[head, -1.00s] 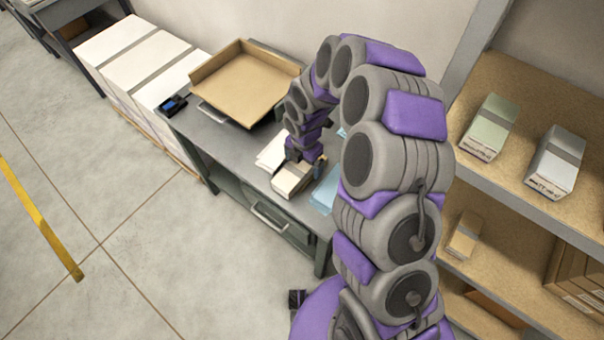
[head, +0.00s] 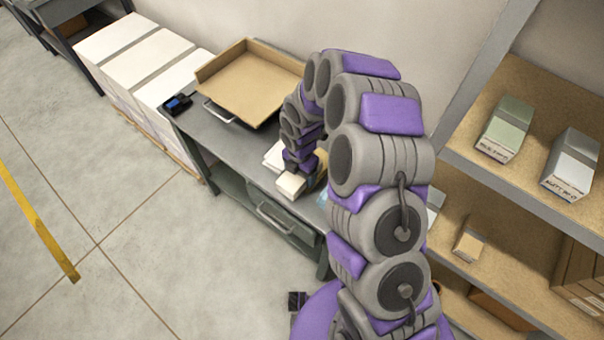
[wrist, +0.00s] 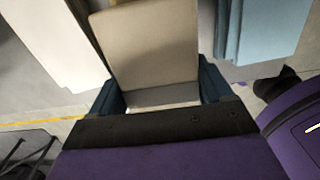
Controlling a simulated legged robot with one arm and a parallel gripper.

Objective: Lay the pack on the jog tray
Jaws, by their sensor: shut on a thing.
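The pack, a cream block with a pale grey band, is between the fingers of my gripper (wrist: 162,105) in the wrist view. The pack (wrist: 145,45) fills the space between the two dark blue fingertips, which press on its sides. In the head view the pack (head: 291,186) shows at the front of the grey bench, below my purple wrist (head: 300,163). I cannot tell whether it is clear of the bench. The jog tray (head: 250,80), a tan tray with raised sides, stands at the bench's back left. It looks empty.
White sheets (wrist: 50,40) lie left of the pack and a light blue stack (wrist: 262,30) lies right of it. A small dark device (head: 178,104) sits at the bench's left end. White-topped stacks (head: 135,60) stand left of the bench. Shelves with wrapped packs (head: 503,128) are at right.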

